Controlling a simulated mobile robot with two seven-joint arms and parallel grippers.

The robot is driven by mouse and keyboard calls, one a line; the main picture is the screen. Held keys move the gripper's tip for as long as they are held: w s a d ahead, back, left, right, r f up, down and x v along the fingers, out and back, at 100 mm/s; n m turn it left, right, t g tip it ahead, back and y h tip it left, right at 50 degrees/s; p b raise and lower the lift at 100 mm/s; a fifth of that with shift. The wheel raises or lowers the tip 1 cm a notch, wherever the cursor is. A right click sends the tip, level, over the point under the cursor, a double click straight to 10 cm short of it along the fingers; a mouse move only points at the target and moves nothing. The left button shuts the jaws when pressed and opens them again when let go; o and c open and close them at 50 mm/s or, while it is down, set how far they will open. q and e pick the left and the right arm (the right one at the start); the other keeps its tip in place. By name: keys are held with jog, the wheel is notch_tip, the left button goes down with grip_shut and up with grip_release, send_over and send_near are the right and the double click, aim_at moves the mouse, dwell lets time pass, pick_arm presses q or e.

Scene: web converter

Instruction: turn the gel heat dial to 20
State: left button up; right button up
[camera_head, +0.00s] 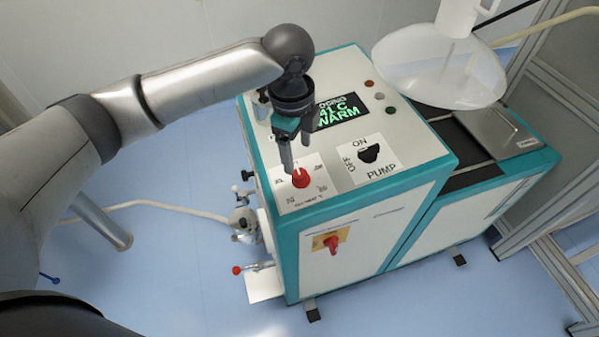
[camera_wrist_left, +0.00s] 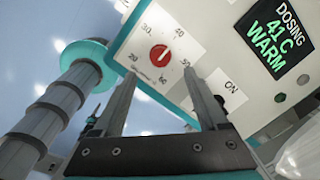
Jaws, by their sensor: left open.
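The gel heat dial (camera_head: 300,179) is a red round knob on a white label plate on the machine's sloping top panel. My right gripper is not in view.
The display (camera_head: 338,112) reads DOSING, 41 C, WARM. The black pump knob (camera_head: 369,153) sits right of the dial. A red switch (camera_head: 332,243) on yellow is on the front face. A clear funnel-like vessel (camera_head: 440,70) stands at the back right. Valves (camera_head: 243,222) jut from the left side.

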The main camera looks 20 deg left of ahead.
aim_at(300, 173)
pick_arm(q)
jog(key=f, duration=0.2)
jog(key=f+b, duration=0.1)
jog(key=f, duration=0.2)
jog(key=w+f, duration=0.1)
jog(key=f, duration=0.2)
jog(key=shift+d, duration=0.1)
jog(key=shift+c, duration=0.2)
grip_shut()
